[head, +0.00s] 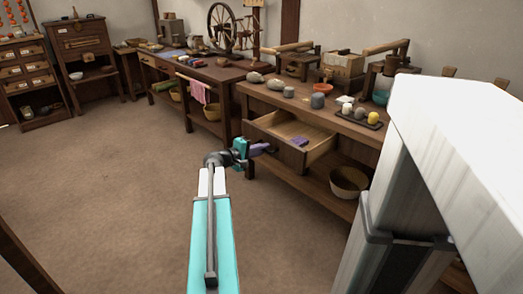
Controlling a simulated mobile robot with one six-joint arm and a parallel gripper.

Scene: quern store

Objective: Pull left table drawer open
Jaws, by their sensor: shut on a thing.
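The drawer (286,152) of the near wooden table (253,91) is pulled out, and its inside shows from above. It is the drawer at the left end of that table. My gripper (267,148) is at the outer face of the drawer front, with its jaws shut on the drawer's handle. The handle itself is mostly hidden by the jaws. A small purple object (300,141) shows at the drawer's near right corner and seems to lie inside.
On the tabletop stand stones, a blue-grey pot (318,100) and a dark tray (358,118). A bowl (348,182) sits on the lower shelf. A second table with a pink cloth (198,91) stands farther left. The floor (110,180) at left is clear.

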